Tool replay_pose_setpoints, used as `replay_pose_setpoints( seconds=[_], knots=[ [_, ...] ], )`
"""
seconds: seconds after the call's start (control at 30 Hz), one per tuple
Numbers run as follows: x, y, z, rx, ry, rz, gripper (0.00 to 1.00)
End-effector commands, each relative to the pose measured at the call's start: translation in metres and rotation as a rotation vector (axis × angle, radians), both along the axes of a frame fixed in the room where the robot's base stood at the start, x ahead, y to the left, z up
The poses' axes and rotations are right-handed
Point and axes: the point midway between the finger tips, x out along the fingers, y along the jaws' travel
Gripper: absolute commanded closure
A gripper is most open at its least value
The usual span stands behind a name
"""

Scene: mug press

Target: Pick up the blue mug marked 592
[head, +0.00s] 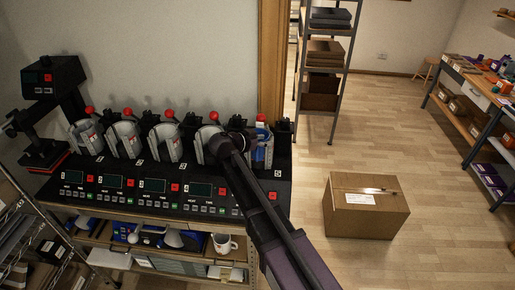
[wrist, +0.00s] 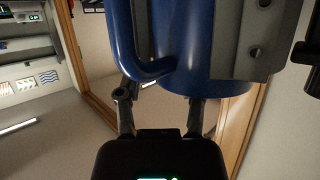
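A blue mug (head: 261,134) stands in the rightmost press station, marked 5, partly hidden by my gripper and the clamp. In the wrist view the blue mug (wrist: 200,78) fills the upper middle, with its handle (wrist: 150,70) curving out at the left. No 592 marking is readable. My gripper (head: 243,139) is just left of the mug in the head view. In the wrist view its two fingers (wrist: 160,98) are spread apart, near the mug's lower end and handle, with nothing seen gripped. The fingertips are partly hidden, so contact cannot be told.
The press bank (head: 125,183) has several stations with red-knobbed levers; grey clamp plates (wrist: 245,40) flank the mug. A white mug (head: 223,243) sits on the shelf below. A cardboard box (head: 365,207) stands on the floor at right, with free floor around it.

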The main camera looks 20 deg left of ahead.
Motion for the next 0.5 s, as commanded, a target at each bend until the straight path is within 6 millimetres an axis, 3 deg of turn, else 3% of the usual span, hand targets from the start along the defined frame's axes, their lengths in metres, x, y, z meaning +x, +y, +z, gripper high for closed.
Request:
replay_pose_setpoints(
  seconds=[0.03, 0.17, 0.5],
  knots=[
    [-0.0001, 0.0001, -0.0001, 0.000, 0.000, 0.000, 0.62],
    [-0.0001, 0.0002, 0.0000, 0.000, 0.000, 0.000, 1.00],
    [-0.0002, 0.0004, 0.0002, -0.001, -0.001, 0.000, 1.00]
  ],
)
